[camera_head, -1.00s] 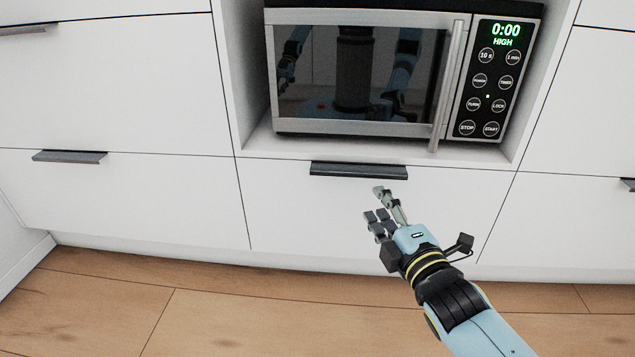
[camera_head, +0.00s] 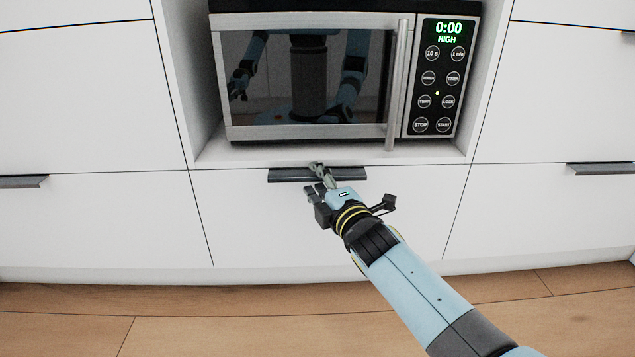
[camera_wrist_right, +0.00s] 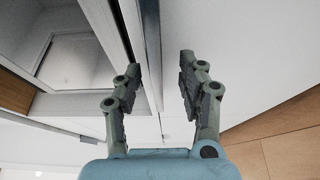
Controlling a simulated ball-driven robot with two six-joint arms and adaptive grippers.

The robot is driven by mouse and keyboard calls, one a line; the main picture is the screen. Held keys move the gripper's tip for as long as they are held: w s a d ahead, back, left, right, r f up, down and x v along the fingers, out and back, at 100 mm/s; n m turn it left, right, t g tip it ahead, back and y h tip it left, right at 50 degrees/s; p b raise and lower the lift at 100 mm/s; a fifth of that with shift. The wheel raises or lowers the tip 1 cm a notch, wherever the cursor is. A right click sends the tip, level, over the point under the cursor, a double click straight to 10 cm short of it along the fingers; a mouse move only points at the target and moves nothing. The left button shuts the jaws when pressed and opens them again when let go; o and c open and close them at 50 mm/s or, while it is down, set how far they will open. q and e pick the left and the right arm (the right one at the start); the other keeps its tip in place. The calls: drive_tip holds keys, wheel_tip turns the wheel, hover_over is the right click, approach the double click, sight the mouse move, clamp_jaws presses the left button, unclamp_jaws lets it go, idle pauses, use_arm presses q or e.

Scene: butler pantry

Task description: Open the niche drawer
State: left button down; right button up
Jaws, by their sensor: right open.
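The niche drawer (camera_head: 420,205) is the white front under the microwave niche, and it looks closed, flush with its neighbours. Its dark bar handle (camera_head: 288,175) runs along the top edge. My right gripper (camera_head: 316,181) is at the handle's middle in the head view, with one finger overlapping the bar and the other below it. In the right wrist view the open fingers (camera_wrist_right: 160,85) are apart, and the handle strip (camera_wrist_right: 151,45) runs between them, nearer the left finger. Whether they touch it I cannot tell. My left gripper is not directly in view.
A microwave (camera_head: 310,75) sits in the niche above, its door handle (camera_head: 398,85) upright. Neighbouring drawers have similar handles, one at the left (camera_head: 22,181) and one at the right (camera_head: 600,168). The wooden floor (camera_head: 230,330) in front is clear.

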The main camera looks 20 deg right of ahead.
clamp_jaws()
drive_tip(key=shift+s, duration=0.1)
idle(0.3)
